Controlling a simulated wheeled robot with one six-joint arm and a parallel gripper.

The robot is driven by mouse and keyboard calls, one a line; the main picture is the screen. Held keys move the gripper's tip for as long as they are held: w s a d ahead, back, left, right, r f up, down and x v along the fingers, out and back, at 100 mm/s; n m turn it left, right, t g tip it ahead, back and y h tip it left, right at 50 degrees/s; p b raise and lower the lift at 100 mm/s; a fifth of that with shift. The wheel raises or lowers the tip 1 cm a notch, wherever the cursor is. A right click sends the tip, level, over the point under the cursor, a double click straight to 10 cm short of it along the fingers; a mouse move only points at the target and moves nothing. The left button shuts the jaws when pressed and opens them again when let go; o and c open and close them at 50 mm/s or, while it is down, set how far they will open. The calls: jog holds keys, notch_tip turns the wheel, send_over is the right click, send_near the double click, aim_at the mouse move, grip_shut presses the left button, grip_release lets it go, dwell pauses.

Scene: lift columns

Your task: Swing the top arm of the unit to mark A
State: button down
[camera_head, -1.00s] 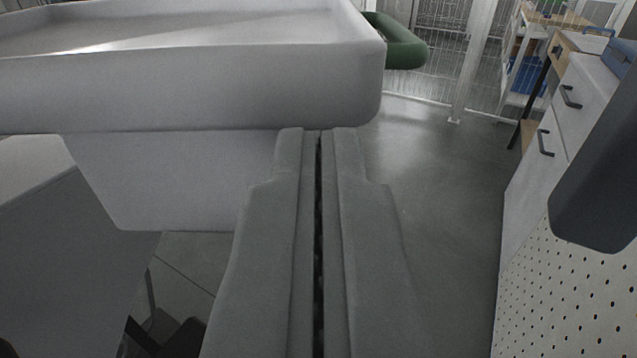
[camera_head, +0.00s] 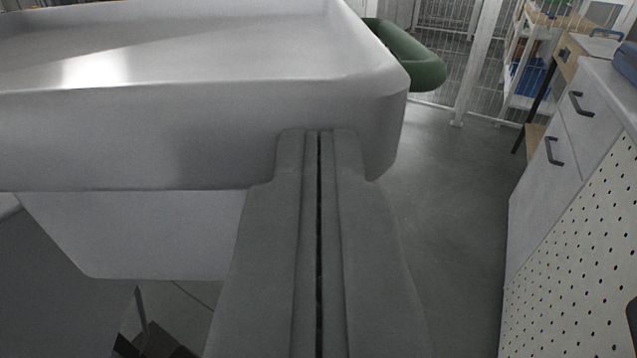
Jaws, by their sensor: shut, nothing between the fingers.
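A large light-grey arm body with a raised rim (camera_head: 200,135) fills the upper left of the view; I take it to be the top arm of the unit. A green rounded handle (camera_head: 415,58) sticks out behind its right end. My gripper (camera_head: 318,135) is shut and empty, its fingertips in front of the arm's side wall near the right corner. I cannot tell whether they touch it. A lower grey block (camera_head: 150,235) shows beneath the arm. Mark A is not in view.
A white cabinet with dark handles (camera_head: 555,150) and a perforated panel (camera_head: 580,265) stand at the right. A wire fence and post (camera_head: 478,60) and a shelf (camera_head: 530,75) are behind. Grey floor (camera_head: 445,190) lies clear between the arm and the cabinet.

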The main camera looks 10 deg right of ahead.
jog(key=w+d, duration=0.1)
jog(key=w, duration=0.3)
jog(key=w+d, duration=0.1)
jog(key=w, duration=0.4)
jog(key=w+d, duration=0.2)
jog(key=w, duration=0.3)
jog(key=shift+w, duration=0.1)
jog(key=s, duration=0.5)
jog(key=s+a, duration=0.1)
jog(key=s, duration=1)
jog(key=shift+a, duration=0.25)
jog(key=shift+s+a, duration=0.2)
jog(key=shift+s, duration=0.5)
